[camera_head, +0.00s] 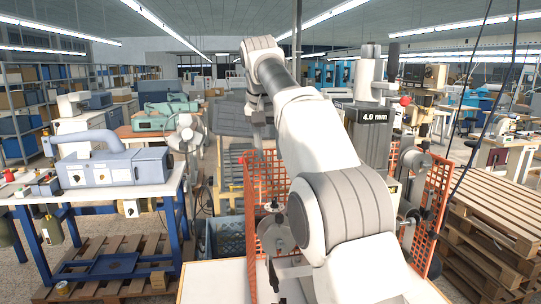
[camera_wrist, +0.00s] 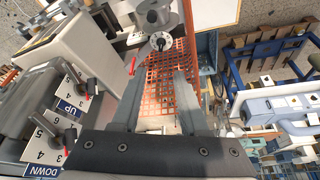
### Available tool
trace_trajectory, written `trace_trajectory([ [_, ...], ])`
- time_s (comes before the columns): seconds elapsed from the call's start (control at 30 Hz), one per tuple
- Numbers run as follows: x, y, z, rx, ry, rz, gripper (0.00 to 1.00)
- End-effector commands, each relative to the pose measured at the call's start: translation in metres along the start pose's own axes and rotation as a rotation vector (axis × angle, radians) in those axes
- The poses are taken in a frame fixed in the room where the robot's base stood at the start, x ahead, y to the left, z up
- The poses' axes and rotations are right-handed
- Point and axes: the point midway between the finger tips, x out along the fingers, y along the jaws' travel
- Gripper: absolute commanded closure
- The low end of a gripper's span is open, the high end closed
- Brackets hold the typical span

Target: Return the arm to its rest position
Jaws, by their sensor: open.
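My arm (camera_head: 320,140) reaches up and forward through the middle of the head view, then bends down at its far end. In the wrist view my gripper (camera_wrist: 160,78) is open, with its two grey fingers apart and nothing between them. Behind the fingers lies an orange mesh guard (camera_wrist: 166,88). In the head view the gripper's fingertips are small and hard to make out near the machine.
A machine marked 4.0 mm (camera_head: 374,117) stands right behind my arm, with an orange mesh guard (camera_head: 436,190) around it. A blue workbench (camera_head: 100,190) is at left, stacked pallets (camera_head: 490,225) at right. In the wrist view, a panel marked UP and DOWN (camera_wrist: 55,130) is close at left.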

Motion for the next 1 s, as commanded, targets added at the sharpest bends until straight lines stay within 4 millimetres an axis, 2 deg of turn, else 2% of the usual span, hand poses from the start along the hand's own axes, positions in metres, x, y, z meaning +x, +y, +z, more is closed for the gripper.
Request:
trace_trajectory([
  [0.23, -0.015, 0.039, 0.019, -0.019, 0.006, -0.018, 0.56],
  [0.47, -0.024, 0.080, 0.055, -0.048, 0.013, -0.040, 0.56],
  [0.77, -0.023, 0.129, 0.123, -0.083, 0.029, -0.063, 0.56],
  [1.0, -0.009, 0.163, 0.192, -0.111, 0.047, -0.077, 0.56],
])
